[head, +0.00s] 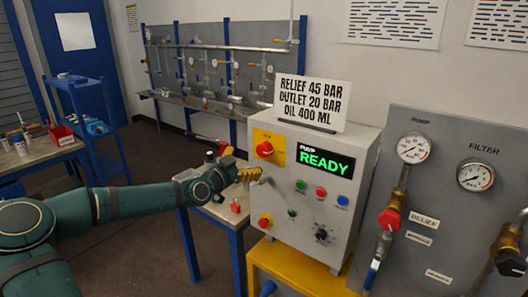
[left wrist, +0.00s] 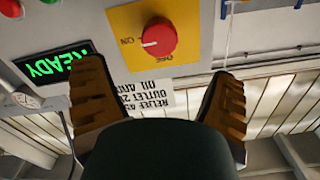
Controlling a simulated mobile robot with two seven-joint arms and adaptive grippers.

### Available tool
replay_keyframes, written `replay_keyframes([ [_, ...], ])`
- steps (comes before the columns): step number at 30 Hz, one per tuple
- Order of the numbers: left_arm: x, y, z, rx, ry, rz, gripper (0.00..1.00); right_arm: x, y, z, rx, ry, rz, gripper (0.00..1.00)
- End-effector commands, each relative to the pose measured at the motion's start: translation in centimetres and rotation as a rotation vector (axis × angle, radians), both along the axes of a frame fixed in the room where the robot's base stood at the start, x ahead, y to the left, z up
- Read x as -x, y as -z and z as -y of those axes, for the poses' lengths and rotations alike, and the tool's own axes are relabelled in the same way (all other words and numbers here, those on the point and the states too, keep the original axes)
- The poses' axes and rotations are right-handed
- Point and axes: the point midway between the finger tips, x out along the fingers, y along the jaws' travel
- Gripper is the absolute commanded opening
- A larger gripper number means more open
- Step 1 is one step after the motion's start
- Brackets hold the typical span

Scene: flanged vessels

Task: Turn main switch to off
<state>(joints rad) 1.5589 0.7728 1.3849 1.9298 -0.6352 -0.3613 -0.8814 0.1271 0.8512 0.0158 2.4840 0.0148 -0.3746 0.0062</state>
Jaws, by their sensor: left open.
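The main switch (head: 265,149) is a red rotary knob on a yellow plate at the upper left of the grey control box (head: 300,228). In the left wrist view the knob (left wrist: 159,39) appears upside down, with ON and OFF marks on its plate. My left gripper (head: 250,175) is in front of the box, just below and left of the switch in the head view. Its two fingers (left wrist: 158,85) are spread and empty, apart from the knob. My right gripper is not in view.
A sign (head: 310,103) stands on top. A gauge panel (head: 450,170) is at right; a blue-legged table (head: 222,215) is behind my arm.

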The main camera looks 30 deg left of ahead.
Motion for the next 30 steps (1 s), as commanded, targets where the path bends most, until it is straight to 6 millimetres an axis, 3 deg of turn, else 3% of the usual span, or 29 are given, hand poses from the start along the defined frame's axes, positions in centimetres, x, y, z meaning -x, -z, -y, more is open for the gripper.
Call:
replay_keyframes([
  [15, -8.1, -0.1, 0.7, 0.003, 0.003, 0.001, 0.86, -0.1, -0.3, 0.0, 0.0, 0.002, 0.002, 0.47],
  [21, -9.5, 0.0, 0.8, 0.001, 0.001, 0.001, 0.86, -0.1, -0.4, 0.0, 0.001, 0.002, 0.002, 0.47],
  [30, -9.6, 0.0, 0.8, 0.001, 0.001, 0.0, 0.86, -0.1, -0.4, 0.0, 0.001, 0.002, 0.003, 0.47],
])
